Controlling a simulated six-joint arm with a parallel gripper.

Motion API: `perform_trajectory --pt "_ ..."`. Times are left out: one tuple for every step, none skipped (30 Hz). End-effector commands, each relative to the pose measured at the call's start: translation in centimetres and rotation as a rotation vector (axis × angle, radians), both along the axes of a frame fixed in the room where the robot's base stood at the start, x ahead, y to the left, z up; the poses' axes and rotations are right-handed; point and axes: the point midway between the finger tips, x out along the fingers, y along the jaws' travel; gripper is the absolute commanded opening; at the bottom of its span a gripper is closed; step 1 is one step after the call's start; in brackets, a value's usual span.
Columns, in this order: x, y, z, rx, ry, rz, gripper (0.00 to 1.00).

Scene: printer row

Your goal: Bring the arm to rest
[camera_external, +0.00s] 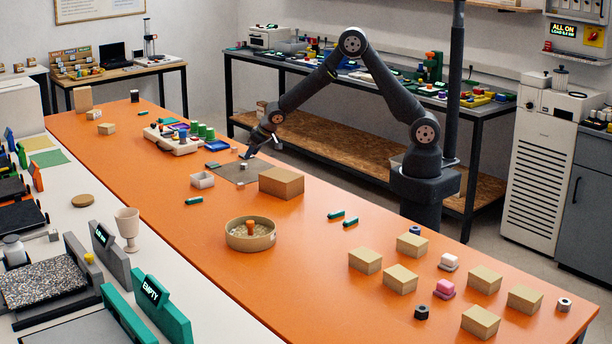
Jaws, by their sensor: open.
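My arm is stretched out to the left over the orange table (310,240), bent high at its elbow. My gripper (247,155) is open and points down, low over a grey mat (236,175). A small pale metallic piece (243,167) sits on the mat just below the fingertips. I see nothing held between the fingers, though they are small in this view. I cannot tell how far the tips are above the mat.
A cardboard box (281,183) stands close to the right of the mat, and a small white tray (202,180) to its left. A round tan bowl (250,235) is nearer the front. Several small boxes (400,278) and green cylinders (350,221) lie on the right part.

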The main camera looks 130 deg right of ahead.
Motion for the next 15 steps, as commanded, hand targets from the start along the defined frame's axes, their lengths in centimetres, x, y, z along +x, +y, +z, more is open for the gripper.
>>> perform_trajectory --pt "0.2 -0.4 -0.8 0.001 0.0 0.0 0.41" --pt "0.3 -0.6 -1.2 0.001 0.0 0.0 0.41" --pt "0.4 -0.9 -1.7 0.002 0.002 -0.001 0.41" --pt "0.5 -1.2 -2.1 0.001 0.0 0.0 0.41" --pt "0.6 -1.4 -2.5 0.002 0.001 0.0 0.41" --pt "0.7 -1.7 -3.0 0.002 0.002 -0.001 0.41" --pt "0.8 -1.9 -3.4 0.002 0.0 -0.001 0.41" --pt "0.9 -2.2 -3.8 0.002 0.0 -0.001 0.41" --pt "1.0 -2.5 -4.2 0.002 0.0 -0.001 0.41" --pt "1.1 -2.7 -4.6 0.001 0.0 0.0 0.41" --pt "1.1 -2.9 -4.9 0.001 0.0 0.0 0.41" --pt "1.2 -2.9 -4.8 -0.002 -0.002 0.001 0.41" --pt "1.2 -2.9 -4.0 -0.004 -0.004 -0.001 0.41" --pt "1.2 -2.9 -3.5 -0.003 -0.003 -0.001 0.41" --pt "1.2 -2.9 -3.0 -0.003 -0.003 0.0 0.41"
